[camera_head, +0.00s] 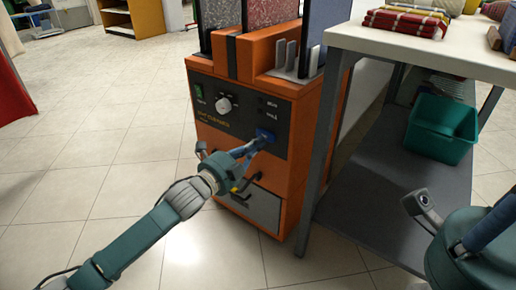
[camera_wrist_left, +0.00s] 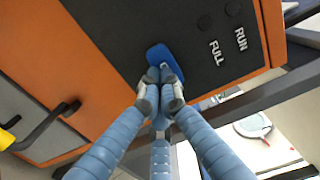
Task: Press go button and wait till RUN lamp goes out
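The orange machine (camera_head: 285,190) has a dark front panel with a blue button (camera_head: 265,135) at its lower right; the button also shows in the left wrist view (camera_wrist_left: 160,55). My left gripper (camera_head: 258,143) has its fingertips together, with nothing between them. The tips are right at the blue button and appear to touch it, covering its lower part. The RUN lamp (camera_wrist_left: 233,8) and the FULL lamp (camera_wrist_left: 206,22) look dark. No lettering is readable on the button.
A green switch (camera_head: 199,91) and a white knob (camera_head: 224,105) sit on the panel's left side. A drawer (camera_head: 250,203) with a dark handle is below. A table with folded cloths (camera_head: 405,23) stands close on the right, with a teal bin (camera_head: 441,128) beneath its top.

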